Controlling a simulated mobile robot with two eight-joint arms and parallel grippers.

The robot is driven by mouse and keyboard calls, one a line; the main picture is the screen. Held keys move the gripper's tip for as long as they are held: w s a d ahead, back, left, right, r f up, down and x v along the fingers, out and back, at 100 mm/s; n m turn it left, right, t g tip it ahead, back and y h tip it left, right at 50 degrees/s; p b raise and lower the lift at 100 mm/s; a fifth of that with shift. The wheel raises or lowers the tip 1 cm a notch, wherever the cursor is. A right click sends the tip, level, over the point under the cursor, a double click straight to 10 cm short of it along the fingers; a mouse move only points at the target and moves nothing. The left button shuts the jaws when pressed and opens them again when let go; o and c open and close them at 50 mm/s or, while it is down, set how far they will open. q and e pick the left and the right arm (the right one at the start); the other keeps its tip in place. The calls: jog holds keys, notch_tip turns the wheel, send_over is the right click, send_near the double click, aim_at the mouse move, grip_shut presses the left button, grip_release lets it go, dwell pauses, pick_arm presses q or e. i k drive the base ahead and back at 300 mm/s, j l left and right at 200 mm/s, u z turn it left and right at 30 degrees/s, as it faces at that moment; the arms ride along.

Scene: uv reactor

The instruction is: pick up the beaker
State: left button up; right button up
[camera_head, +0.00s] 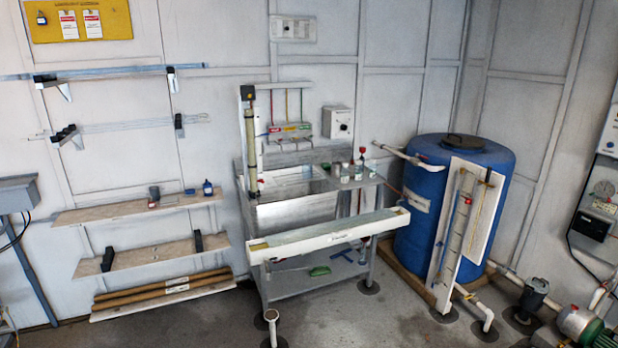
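Several small vessels stand on the right part of the steel bench top; a pale one (345,172) and one near it (335,170) could be the beaker, but they are too small to tell. A small grey cup-like item (154,192) and a dark blue bottle (208,188) stand on the upper wall shelf at the left. Neither of my grippers shows in the head view.
The steel bench (300,212) stands mid-room with a long white trough (330,234) across its front. A large blue tank (430,185) is to its right, with white pipes and a pump (580,325) on the floor. Wooden shelves (110,212) are at left. Floor in front is partly clear.

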aim_at(307, 167)
jog(key=i+l, duration=0.3)
jog(key=i, duration=0.65)
jog(key=i+l+z, duration=0.15)
jog(key=i, duration=0.75)
jog(key=i+l, duration=0.3)
jog(key=i, duration=0.65)
jog(key=i+l+z, duration=0.1)
jog(key=i, duration=0.85)
jog(key=l, duration=0.1)
